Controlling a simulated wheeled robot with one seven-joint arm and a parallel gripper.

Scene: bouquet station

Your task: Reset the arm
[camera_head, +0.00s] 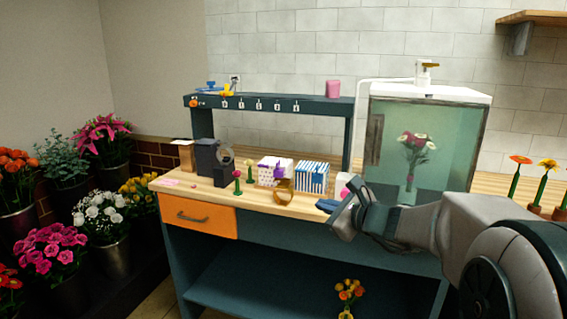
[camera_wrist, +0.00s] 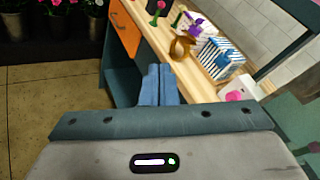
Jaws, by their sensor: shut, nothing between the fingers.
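My gripper (camera_head: 328,206) is in front of the right part of the workbench, beside the glass cabinet, in the head view. Its blue fingers (camera_wrist: 158,86) are together and empty in the wrist view, over the bench's front edge. My arm reaches in from the lower right of the head view. The wooden bench top (camera_head: 215,195) lies to the left of and behind the gripper. A gold ring-shaped item (camera_head: 284,191) stands on the bench to the left of the gripper, apart from it.
A blue-striped box (camera_head: 312,177), a purple-dotted box (camera_head: 268,171) and a single flower (camera_head: 238,184) stand on the bench. A glass cabinet (camera_head: 460,145) holding a bouquet (camera_head: 412,148) is behind my arm. Flower buckets (camera_head: 113,259) fill the left. An orange drawer (camera_head: 200,217) is closed.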

